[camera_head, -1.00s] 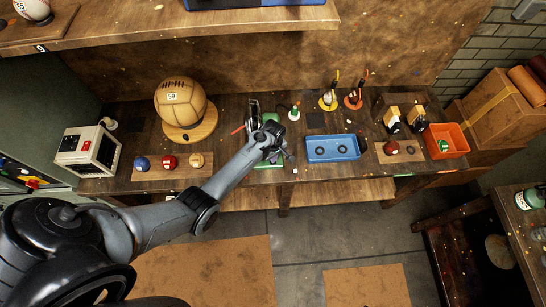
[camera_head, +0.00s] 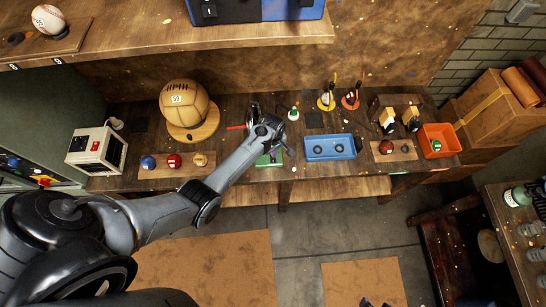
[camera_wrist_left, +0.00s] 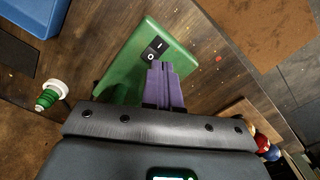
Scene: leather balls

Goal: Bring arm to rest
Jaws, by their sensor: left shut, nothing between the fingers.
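My left arm reaches across from the left in the head view. Its gripper (camera_head: 285,150) is over the workbench, in front of a green switch box (camera_head: 265,161) that the arm partly hides. In the left wrist view the purple fingers (camera_wrist_left: 165,85) are together with nothing between them. They overlap the near part of the green box (camera_wrist_left: 140,58), whose black switch is marked I and O. I cannot tell whether they touch it. A small dark part at the bottom edge of the head view may be my right gripper (camera_head: 375,303); its jaws cannot be made out.
A leather ball (camera_head: 188,103) stands on a round wooden base. A blue tray (camera_head: 330,155), an orange bin (camera_head: 455,135) and small balls on boards share the bench (camera_head: 230,180). A shelf (camera_head: 200,46) overhangs its back.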

